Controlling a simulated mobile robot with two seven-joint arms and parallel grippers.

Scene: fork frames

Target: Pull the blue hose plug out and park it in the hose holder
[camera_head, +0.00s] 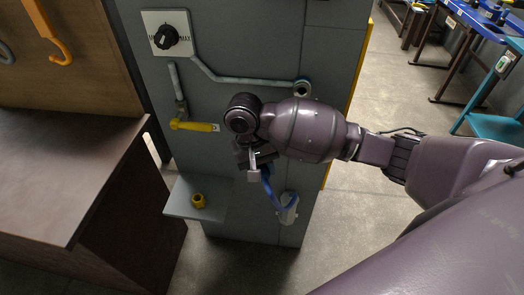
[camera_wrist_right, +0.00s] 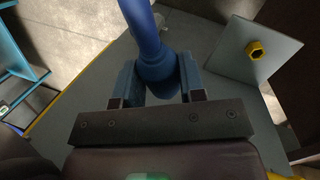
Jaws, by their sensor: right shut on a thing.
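My right gripper (camera_head: 252,165) hangs in front of the grey cabinet, below the arm's wrist. In the right wrist view its two fingers (camera_wrist_right: 158,88) are shut on the blue hose plug (camera_wrist_right: 157,66), one on each side. The blue hose (camera_wrist_right: 140,22) runs up from the plug in that view. In the head view the blue hose (camera_head: 269,190) curves down to a light grey fitting (camera_head: 288,207) low on the cabinet. A yellow ring-like piece (camera_head: 198,200) stands on a small shelf, left of the gripper; I cannot tell whether it is the hose holder. My left gripper is out of view.
The grey cabinet (camera_head: 235,32) carries a black dial (camera_head: 166,37), a pipe ending in a round port (camera_head: 302,88), and a yellow-handled lever (camera_head: 194,126). The small shelf (camera_head: 222,211) juts out low. A brown table (camera_head: 60,165) stands at left. Floor shows at right.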

